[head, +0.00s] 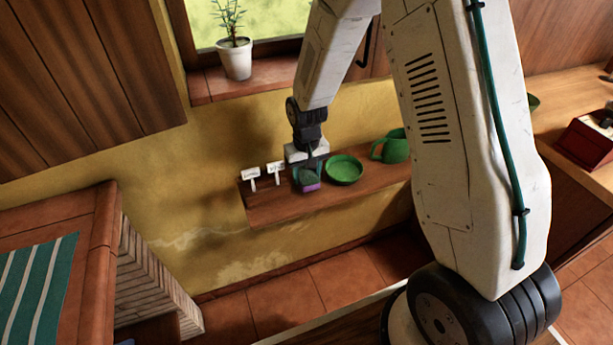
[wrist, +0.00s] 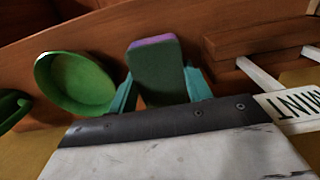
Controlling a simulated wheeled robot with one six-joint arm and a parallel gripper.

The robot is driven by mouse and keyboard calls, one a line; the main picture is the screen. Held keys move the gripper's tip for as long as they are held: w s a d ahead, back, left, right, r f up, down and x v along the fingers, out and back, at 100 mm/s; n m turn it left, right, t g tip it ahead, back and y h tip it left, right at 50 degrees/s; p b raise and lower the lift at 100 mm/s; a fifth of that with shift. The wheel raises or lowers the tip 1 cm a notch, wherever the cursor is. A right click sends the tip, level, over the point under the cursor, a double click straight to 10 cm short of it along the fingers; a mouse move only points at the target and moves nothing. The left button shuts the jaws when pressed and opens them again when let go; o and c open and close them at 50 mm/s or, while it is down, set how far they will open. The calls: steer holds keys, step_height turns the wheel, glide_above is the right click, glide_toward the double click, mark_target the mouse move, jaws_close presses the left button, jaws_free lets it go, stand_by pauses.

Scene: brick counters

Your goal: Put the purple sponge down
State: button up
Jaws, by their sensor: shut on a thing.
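The purple sponge (head: 311,187) has a dark green scouring side and a purple layer. It is at the front of the wooden wall shelf (head: 285,209), between the small white signs and the green dish. My gripper (head: 308,175) is above the shelf with its teal fingers closed on the sponge. In the wrist view the sponge (wrist: 157,70) sits between the two teal fingers (wrist: 160,88), its dark side facing the camera. I cannot tell whether the sponge touches the shelf.
A green dish (head: 344,169) and a green mug (head: 391,147) stand right of the sponge. A potted plant (head: 236,58) is on the windowsill above.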

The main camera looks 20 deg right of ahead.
steer(key=shift+f, duration=0.75)
steer(key=shift+f, duration=0.1)
steer(key=o, duration=0.9)
